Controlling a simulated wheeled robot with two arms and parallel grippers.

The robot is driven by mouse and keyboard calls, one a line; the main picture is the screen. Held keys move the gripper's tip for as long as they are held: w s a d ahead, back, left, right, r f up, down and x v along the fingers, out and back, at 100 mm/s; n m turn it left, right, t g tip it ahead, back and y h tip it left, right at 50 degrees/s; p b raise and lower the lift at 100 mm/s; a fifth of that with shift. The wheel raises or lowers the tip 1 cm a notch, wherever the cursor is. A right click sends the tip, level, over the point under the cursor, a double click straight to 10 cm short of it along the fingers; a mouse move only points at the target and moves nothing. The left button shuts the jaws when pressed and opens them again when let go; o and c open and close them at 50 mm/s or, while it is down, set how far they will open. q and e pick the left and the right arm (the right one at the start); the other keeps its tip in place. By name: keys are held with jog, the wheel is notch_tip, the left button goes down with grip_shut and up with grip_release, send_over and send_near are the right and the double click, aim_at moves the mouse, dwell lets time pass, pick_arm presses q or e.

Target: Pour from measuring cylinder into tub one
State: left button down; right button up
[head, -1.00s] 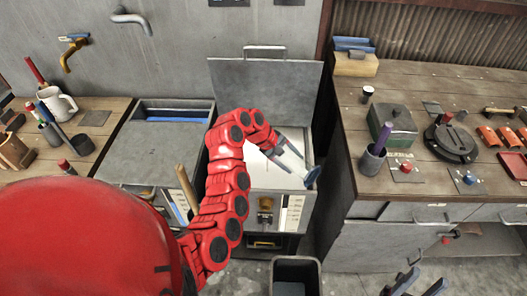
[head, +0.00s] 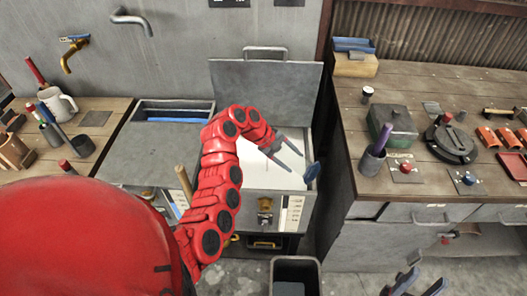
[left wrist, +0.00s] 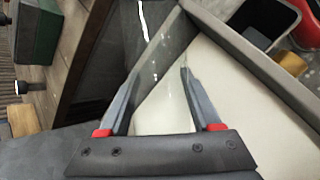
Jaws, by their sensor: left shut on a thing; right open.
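The measuring cylinder is a clear glass tube with a blue foot (head: 312,172). My left gripper (head: 297,163) is shut on it above the open tub (head: 281,203) with the raised lid. The tube barely shows in the head view. The foot shows edge-on beyond the fingertips, so the cylinder appears strongly tilted. In the left wrist view the clear tube (left wrist: 160,75) with white glints lies between the fingers. A second tub (head: 146,160), with blue inside, stands to the left. I cannot tell which is tub one. My right gripper (head: 427,276) is open and empty at the bottom right.
The raised lid (head: 265,95) stands behind the open tub. A wooden bench (head: 350,125) on the right holds a green box (head: 392,127), a grey cup (head: 372,160) and several tools. A dark bin (head: 296,262) stands in front. A left bench holds a mug (head: 60,105).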

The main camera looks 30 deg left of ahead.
pick_arm(q)
jog(key=shift+r, duration=0.15)
jog(key=shift+d, duration=0.15)
jog(key=shift+r+y+p, duration=0.2)
jog(key=shift+y+p, duration=0.1)
jog(key=shift+p, duration=0.05)
jog(key=y, duration=0.1)
jog(key=m+t+y+p, duration=0.1)
jog(key=shift+r+y, duration=0.4)
jog(key=shift+a+y, duration=0.25)
jog(key=shift+y, duration=0.15)
